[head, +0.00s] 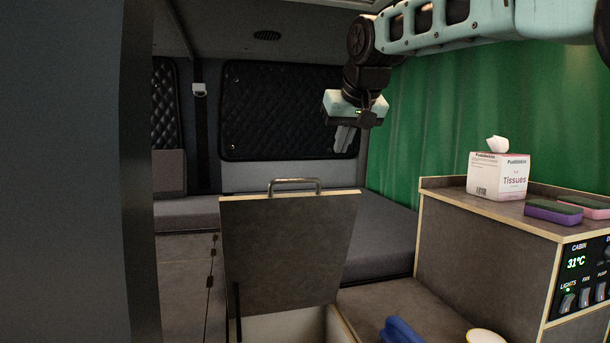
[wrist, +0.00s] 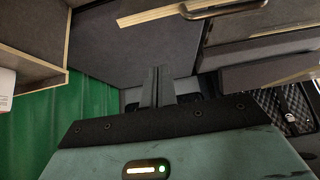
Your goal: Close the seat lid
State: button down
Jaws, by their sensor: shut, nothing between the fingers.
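The seat lid (head: 288,245) stands raised, nearly upright, in the head view. A metal handle (head: 295,186) is on its top edge. Below it the seat box opening (head: 285,325) shows pale inside. My gripper (head: 345,138) hangs above and behind the lid, a little to the right of the handle, apart from both. In the wrist view my gripper (wrist: 157,85) is shut and empty. The lid's edge (wrist: 165,14) and the handle (wrist: 215,9) show at the top of that view.
A counter (head: 480,220) at right carries a tissue box (head: 499,175), sponges (head: 553,212) and a control panel (head: 585,275). A blue object (head: 402,329) and a yellow-white one (head: 486,336) lie low in front. A dark post (head: 155,170) stands at left. A green curtain (head: 440,125) hangs behind.

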jog(key=p+x, duration=0.1)
jog(key=x, duration=0.1)
jog(key=s+p+x, duration=0.1)
jog(key=x, duration=0.2)
jog(key=f+p+x, duration=0.1)
jog(key=p+x, duration=0.1)
jog(key=x, duration=0.1)
jog(key=shift+s+f, duration=0.15)
jog(key=shift+f, duration=0.05)
jog(key=shift+s+d+f+p, duration=0.25)
jog(key=shift+s+f+p, duration=0.15)
jog(key=shift+s, duration=0.3)
jog(key=shift+f, duration=0.1)
